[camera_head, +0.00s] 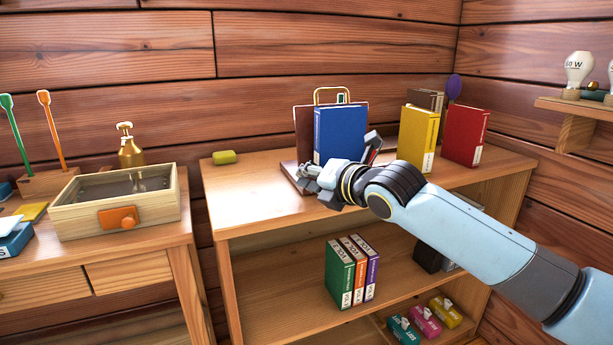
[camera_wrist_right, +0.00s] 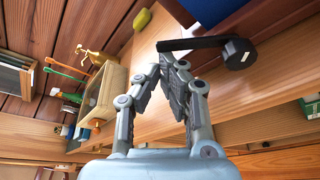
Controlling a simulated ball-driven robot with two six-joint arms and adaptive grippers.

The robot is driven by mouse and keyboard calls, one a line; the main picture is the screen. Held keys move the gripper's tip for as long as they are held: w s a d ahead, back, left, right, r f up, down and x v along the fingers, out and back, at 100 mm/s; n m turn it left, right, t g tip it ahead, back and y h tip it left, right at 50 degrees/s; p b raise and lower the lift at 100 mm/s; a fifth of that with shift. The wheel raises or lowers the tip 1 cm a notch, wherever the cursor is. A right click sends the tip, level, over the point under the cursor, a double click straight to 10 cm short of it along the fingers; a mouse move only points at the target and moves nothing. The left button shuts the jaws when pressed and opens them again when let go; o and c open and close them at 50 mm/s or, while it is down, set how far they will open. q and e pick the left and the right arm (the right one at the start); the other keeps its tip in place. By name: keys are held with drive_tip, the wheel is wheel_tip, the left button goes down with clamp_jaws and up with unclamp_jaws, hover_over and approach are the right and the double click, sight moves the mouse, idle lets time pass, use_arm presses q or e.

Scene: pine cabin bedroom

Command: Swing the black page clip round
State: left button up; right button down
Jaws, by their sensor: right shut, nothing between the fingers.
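The black page clip (camera_wrist_right: 205,43) shows in the right wrist view as a flat bar with a round black pivot (camera_wrist_right: 238,53) at its right end. It lies just past my right gripper (camera_wrist_right: 168,62), whose fingers are shut and empty. The fingertips are close to the bar's free left end; I cannot tell if they touch. In the head view my right gripper (camera_head: 318,182) is at the foot of the upright blue book (camera_head: 340,131) on the shelf top. There the gripper and wrist hide most of the clip. My left gripper is not in view.
A yellow book (camera_head: 418,138) and a red book (camera_head: 466,136) stand to the right. A small yellow-green block (camera_head: 224,157) lies left on the shelf top (camera_head: 240,195), with free room around it. A wooden box (camera_head: 75,222) with an orange-handled front sits further left.

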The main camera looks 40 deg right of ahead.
drive_tip(key=shift+s+d+r+m+t+p, duration=0.1)
drive_tip(key=shift+d+r+m+t+p, duration=0.25)
drive_tip(key=shift+r+m, duration=0.4)
drive_tip(key=shift+s+d+r+m+t+y, duration=0.1)
drive_tip(key=shift+d+r+m+t+y, duration=0.3)
drive_tip(key=shift+m, duration=0.65)
drive_tip(key=shift+s+d+r+m+y, duration=0.15)
drive_tip(key=shift+d+r+m+y, duration=0.3)
drive_tip(key=shift+m, duration=0.45)
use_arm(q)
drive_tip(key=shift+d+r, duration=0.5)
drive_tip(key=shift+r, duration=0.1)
use_arm(e)
drive_tip(key=shift+d+r, duration=0.1)
drive_tip(key=shift+d, duration=0.3)
drive_tip(key=shift+s+d, duration=0.1)
